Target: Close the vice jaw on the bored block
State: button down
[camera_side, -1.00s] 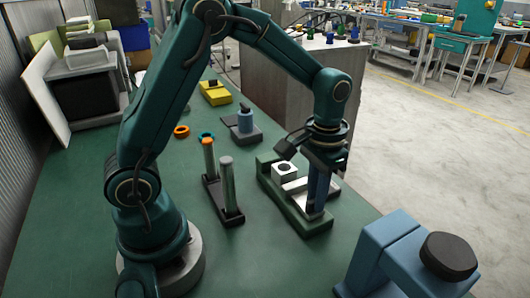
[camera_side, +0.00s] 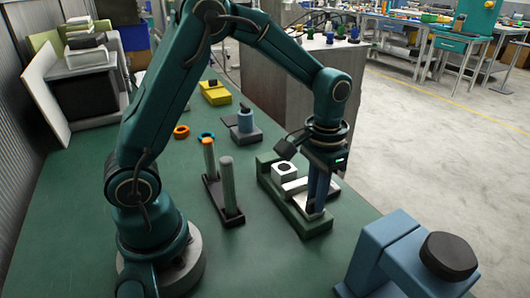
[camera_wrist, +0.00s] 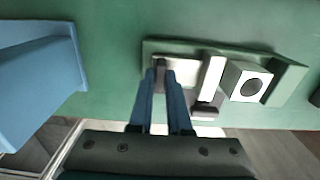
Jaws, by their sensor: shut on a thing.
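The vice has a long green base (camera_side: 312,228), which also shows in the wrist view (camera_wrist: 190,46). The pale bored block (camera_side: 284,170) sits in it near the fixed green end jaw; its dark round bore faces up in the wrist view (camera_wrist: 238,92). The pale metal sliding jaw (camera_wrist: 213,74) lies beside the block, on my gripper's side; I cannot tell whether they touch. My gripper (camera_wrist: 160,71) points down over the other end of the vice, shut on a small dark handle of the sliding jaw (camera_wrist: 162,64). The blue fingers (camera_side: 318,208) largely hide the handle.
A dark stand with two upright posts (camera_side: 229,185) stands left of the vice. A blue clamp-like fixture (camera_side: 385,250) with a black knob is at the front right.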

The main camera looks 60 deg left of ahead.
aim_at(302, 197)
jog(key=shift+a+r, duration=0.1)
jog(key=shift+a, duration=2.05)
jog(key=c, duration=0.9)
grip_release()
jog(key=shift+o, duration=0.2)
jog(key=shift+r, duration=2.55)
